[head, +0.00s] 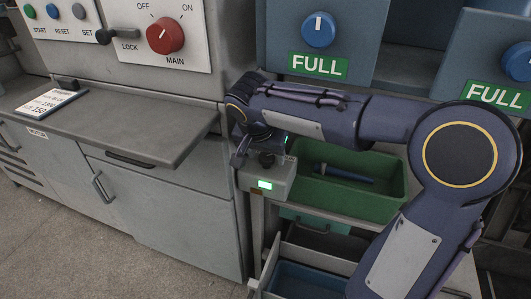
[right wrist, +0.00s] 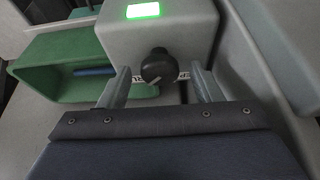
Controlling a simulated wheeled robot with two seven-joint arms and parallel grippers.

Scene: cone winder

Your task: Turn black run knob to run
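The black run knob (right wrist: 158,65) is on the face of a grey box with a lit green display (right wrist: 143,10). The knob carries a pale pointer line near its lower edge. My right gripper (right wrist: 160,70) is open, with one finger on each side of the knob and a visible gap to each. In the head view my right gripper (head: 252,150) is over the grey box (head: 281,184), and the dark knob (head: 266,160) shows beneath it. My left gripper is not in view.
A green bin (head: 382,205) with a blue item stands right beside the box. A grey worktop (head: 130,120) with a card (head: 50,102) is at left. A panel with a red main switch (head: 165,36) is above. Blue dials with FULL signs (head: 318,66) are behind my arm.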

